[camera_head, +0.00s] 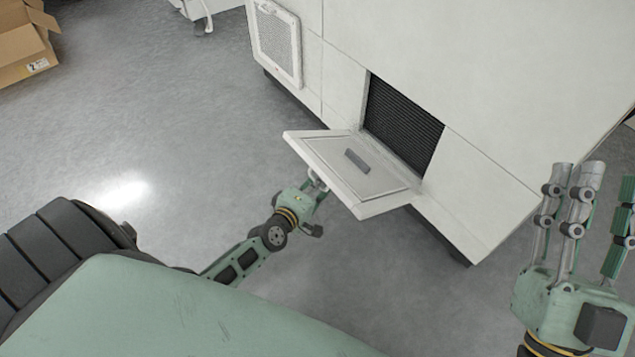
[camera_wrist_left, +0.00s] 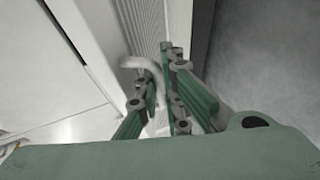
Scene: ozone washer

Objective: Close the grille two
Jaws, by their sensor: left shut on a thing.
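The open grille (camera_head: 330,155) is a white framed panel swung out from the white machine, with a small grey bar on its inner face. Behind it the dark ribbed opening (camera_head: 402,122) is exposed. My left gripper (camera_head: 318,184) is at the panel's outer left edge, shut on its handle. In the left wrist view the pale curved handle (camera_wrist_left: 150,66) runs in between the fingers of my left gripper (camera_wrist_left: 160,100); part of it is hidden by them. My right gripper (camera_head: 602,178) is raised at the right, fingers apart and empty.
The white machine (camera_head: 480,70) fills the upper right. Another grille (camera_head: 278,42) is closed at its left side. A cardboard box (camera_head: 25,45) stands at the upper left. The grey floor (camera_head: 170,130) left of the machine is mostly clear.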

